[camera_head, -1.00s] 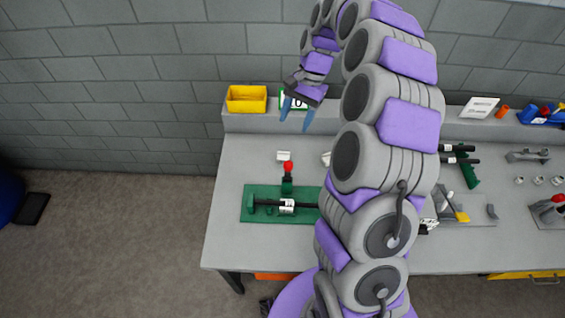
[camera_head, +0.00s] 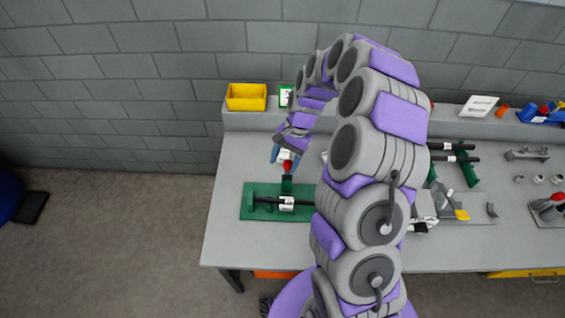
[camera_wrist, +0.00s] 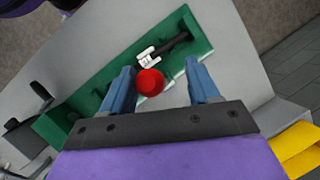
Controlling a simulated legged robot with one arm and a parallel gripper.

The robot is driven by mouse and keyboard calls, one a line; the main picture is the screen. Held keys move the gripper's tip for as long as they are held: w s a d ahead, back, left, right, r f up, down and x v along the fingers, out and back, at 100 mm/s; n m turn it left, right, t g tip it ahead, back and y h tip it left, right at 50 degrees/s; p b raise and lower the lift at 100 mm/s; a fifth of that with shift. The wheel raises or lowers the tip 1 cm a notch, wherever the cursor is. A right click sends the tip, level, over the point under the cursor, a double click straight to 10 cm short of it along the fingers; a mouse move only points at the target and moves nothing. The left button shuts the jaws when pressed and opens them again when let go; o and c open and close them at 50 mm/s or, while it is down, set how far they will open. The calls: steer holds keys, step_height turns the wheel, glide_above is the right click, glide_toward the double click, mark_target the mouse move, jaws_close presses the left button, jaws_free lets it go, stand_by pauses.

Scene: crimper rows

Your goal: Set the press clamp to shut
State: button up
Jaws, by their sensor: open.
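The press clamp stands on a green base plate (camera_head: 248,211) at the left part of the bench. Its red knob (camera_head: 287,165) tops an upright lever, and a black bar with a white label lies across the plate. In the wrist view the red knob (camera_wrist: 150,82) shows between the two blue fingers, nearer the left one, with the green plate (camera_wrist: 197,34) beneath. My gripper (camera_head: 284,156) is open, pointing down at the knob from behind. I see no clear contact with the knob. The lever below the knob is mostly hidden in the wrist view.
A yellow bin (camera_head: 246,98) and a green-framed sign (camera_head: 285,96) stand on the back ledge. Other fixtures crowd the bench to the right, including another red-knobbed one (camera_head: 557,198). The bench's front left is clear.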

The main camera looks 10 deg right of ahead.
steer(key=shift+w+d+f, duration=0.1)
steer(key=shift+d+f, duration=0.2)
steer(key=shift+d, duration=0.25)
steer(key=shift+d+f, duration=0.3)
steer(key=shift+d, duration=0.45)
steer(key=shift+a, duration=1.25)
steer(key=shift+c, duration=1.3)
steer(key=shift+a, duration=0.1)
steer(key=shift+c, duration=0.7)
steer(key=shift+d, duration=0.2)
steer(key=shift+c, duration=0.9)
steer(key=shift+d, duration=0.55)
steer(key=shift+c, duration=2.2)
steer(key=shift+a, duration=0.25)
jaws_close()
steer(key=shift+d, duration=0.1)
